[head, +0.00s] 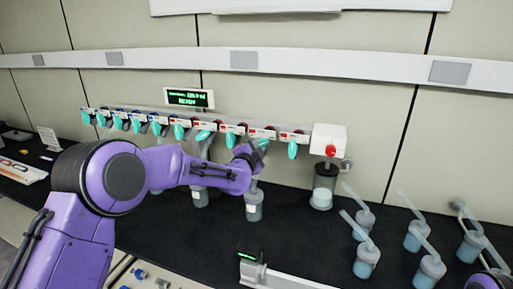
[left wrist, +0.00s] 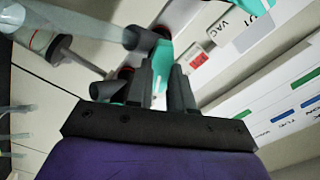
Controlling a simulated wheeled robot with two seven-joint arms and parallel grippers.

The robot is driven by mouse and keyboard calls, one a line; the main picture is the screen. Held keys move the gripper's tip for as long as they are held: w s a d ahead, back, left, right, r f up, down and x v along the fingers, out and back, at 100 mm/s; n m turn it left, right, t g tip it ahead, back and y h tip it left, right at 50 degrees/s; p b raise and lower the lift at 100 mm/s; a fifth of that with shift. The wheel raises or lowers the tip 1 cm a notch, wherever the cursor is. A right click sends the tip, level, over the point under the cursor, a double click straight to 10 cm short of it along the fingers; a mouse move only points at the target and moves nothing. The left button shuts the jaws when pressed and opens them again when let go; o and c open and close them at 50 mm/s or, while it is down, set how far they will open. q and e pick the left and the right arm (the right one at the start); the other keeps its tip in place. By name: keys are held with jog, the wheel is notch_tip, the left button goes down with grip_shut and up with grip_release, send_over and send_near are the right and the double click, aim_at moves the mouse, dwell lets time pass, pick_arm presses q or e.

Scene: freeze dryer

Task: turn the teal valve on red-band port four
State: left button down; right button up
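A row of teal valves hangs under the manifold (head: 190,122) along the back wall. The labels toward the right have red marks, those toward the left blue; the port numbers are too small to read. My left gripper (head: 256,148) is at the second valve from the right end (head: 263,143). In the left wrist view the dark fingers of this gripper (left wrist: 161,88) stand close together with the teal valve (left wrist: 162,65) between them; whether they press on it is unclear. The rightmost valve (head: 292,150) hangs free. My right gripper is not visible.
Flasks (head: 254,205) hang below the manifold near my left forearm. A white box with a red knob (head: 330,145) stands over a clear cylinder (head: 323,190) at the right end. Several flasks with tubes (head: 366,258) stand on the right of the black bench. A green display (head: 189,98) is above.

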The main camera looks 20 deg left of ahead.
pick_arm(q)
jog(key=shift+n, duration=0.3)
jog(key=shift+n+b, duration=0.75)
jog(key=shift+n, duration=0.15)
jog(key=n+b, duration=0.1)
jog(key=n, duration=0.2)
jog(key=shift+n+b, duration=0.3)
jog(key=n+b, duration=0.1)
jog(key=n, duration=0.2)
jog(key=shift+n, duration=0.3)
jog(key=n+b, duration=0.1)
jog(key=n, duration=0.2)
jog(key=shift+n+b, duration=0.3)
jog(key=n+b, duration=0.1)
jog(key=n, duration=0.4)
jog(key=shift+n+b, duration=0.3)
jog(key=shift+b, duration=0.1)
jog(key=n+b, duration=0.1)
jog(key=n, duration=0.4)
jog(key=shift+d+b, duration=0.1)
jog(key=shift+b, duration=0.3)
jog(key=shift+r, duration=0.1)
